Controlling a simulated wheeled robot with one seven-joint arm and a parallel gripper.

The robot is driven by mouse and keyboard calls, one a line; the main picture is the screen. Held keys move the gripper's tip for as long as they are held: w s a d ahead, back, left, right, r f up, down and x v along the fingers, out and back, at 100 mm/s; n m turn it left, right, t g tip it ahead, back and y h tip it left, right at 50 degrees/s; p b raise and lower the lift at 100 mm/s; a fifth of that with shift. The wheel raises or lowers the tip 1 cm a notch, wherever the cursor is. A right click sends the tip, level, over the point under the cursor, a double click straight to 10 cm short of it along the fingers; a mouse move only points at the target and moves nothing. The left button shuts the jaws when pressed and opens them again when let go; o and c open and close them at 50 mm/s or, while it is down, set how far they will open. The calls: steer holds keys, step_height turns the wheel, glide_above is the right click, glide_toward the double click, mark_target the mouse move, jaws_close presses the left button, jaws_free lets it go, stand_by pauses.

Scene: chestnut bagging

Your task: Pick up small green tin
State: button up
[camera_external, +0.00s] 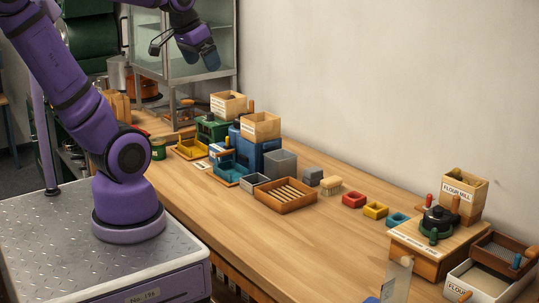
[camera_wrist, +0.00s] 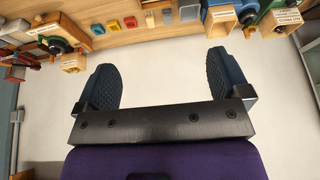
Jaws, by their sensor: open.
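A small green tin (camera_external: 158,148) with a brownish band stands upright on the wooden bench, just right of my arm's elbow, left of the yellow tray. My gripper (camera_external: 183,50) is high above the far end of the bench, in front of the glass cabinet, well above the tin and apart from it. In the wrist view my gripper (camera_wrist: 163,72) has its two dark ridged fingers wide apart with only the pale wall between them. I cannot pick out the tin in the wrist view.
A yellow tray (camera_external: 190,150), green mill (camera_external: 213,128) and blue mill (camera_external: 262,158) stand right of the tin. The glass cabinet (camera_external: 203,75) is behind. A slatted wooden tray (camera_external: 285,197) lies mid-bench. The bench front (camera_external: 240,235) is clear.

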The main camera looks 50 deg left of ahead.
steer(key=w+a+f+n+g, duration=0.1)
steer(key=w+a+f+g, duration=0.1)
steer(key=w+a, duration=0.9)
steer(key=w+a+f+n+g, duration=0.1)
steer(key=w+a+f, duration=0.2)
steer(key=a, duration=0.5)
steer(key=w+a+f, duration=0.3)
steer(key=a+f, duration=0.1)
steer(key=a, duration=0.3)
steer(key=n+g, duration=0.2)
glide_toward(158, 147)
steer(key=w+a, duration=0.1)
steer(key=a, duration=0.1)
steer(key=shift+w+a+f+h, duration=0.2)
steer(key=shift+w+a+h, duration=0.1)
steer(key=shift+w+a, duration=0.05)
steer(key=shift+s+a+f, duration=0.2)
steer(key=shift+f, duration=0.45)
step_height(158, 147, down, 10)
steer(key=shift+s+a, duration=0.1)
steer(key=shift+a, duration=0.05)
steer(key=c, duration=1.1)
steer(key=shift+r, duration=0.2)
